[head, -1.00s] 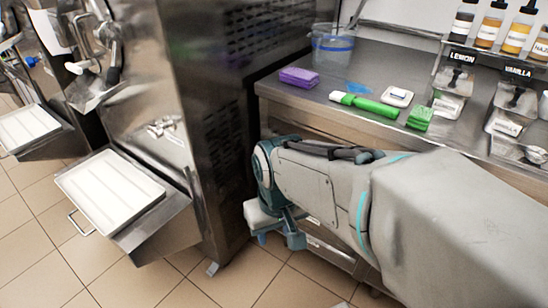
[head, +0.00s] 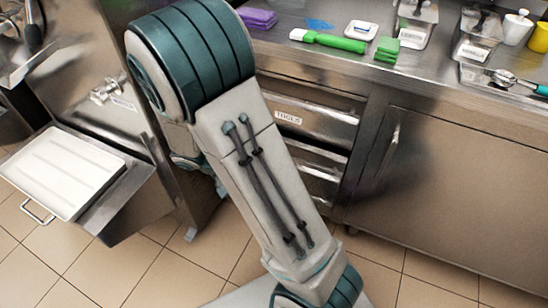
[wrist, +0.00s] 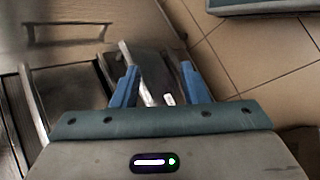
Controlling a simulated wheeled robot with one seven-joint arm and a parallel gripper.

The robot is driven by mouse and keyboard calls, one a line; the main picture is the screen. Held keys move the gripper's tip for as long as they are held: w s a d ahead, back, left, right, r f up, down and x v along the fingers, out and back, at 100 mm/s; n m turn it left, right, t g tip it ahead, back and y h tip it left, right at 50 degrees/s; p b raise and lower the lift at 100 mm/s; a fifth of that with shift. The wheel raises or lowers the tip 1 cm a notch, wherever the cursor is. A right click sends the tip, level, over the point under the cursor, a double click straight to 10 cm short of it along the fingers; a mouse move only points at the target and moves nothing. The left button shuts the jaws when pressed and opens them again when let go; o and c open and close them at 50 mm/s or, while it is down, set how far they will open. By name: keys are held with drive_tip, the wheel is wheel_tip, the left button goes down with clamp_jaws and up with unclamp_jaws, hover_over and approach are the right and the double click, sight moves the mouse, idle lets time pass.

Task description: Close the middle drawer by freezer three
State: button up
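A stack of drawers under the steel counter shows in the head view; the top drawer (head: 312,118) carries a TOOLS label. Below it, the middle drawer (head: 322,162) is partly hidden by my arm, and I cannot tell how far it stands out. My gripper is hidden behind my arm in the head view. In the wrist view, my gripper (wrist: 158,68) is open, its two blue fingers apart. A pale metal edge (wrist: 128,58) and a dark panel lie between and beyond the fingers; I cannot tell which drawer they belong to, or whether the fingers touch them.
A freezer with a white tray (head: 62,175) on a protruding shelf stands at the left. The counter (head: 290,62) holds a purple cloth (head: 258,18), a green-handled tool (head: 328,40) and a green sponge (head: 387,48). A closed cabinet door (head: 450,185) is at the right. Tiled floor is open in front.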

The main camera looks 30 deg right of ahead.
drive_tip(key=w+a+f+n+t+h+b, duration=0.2)
drive_tip(key=w+f+n+t+h, duration=0.2)
drive_tip(key=w+f+t+h, duration=0.5)
drive_tip(key=x, duration=0.4)
drive_tip(key=f+b+x, duration=0.1)
drive_tip(key=x, duration=0.4)
drive_tip(key=f+b+x, duration=0.1)
drive_tip(key=x, duration=0.3)
drive_tip(key=shift+d, duration=0.3)
drive_tip(key=shift+c, duration=0.3)
clamp_jaws()
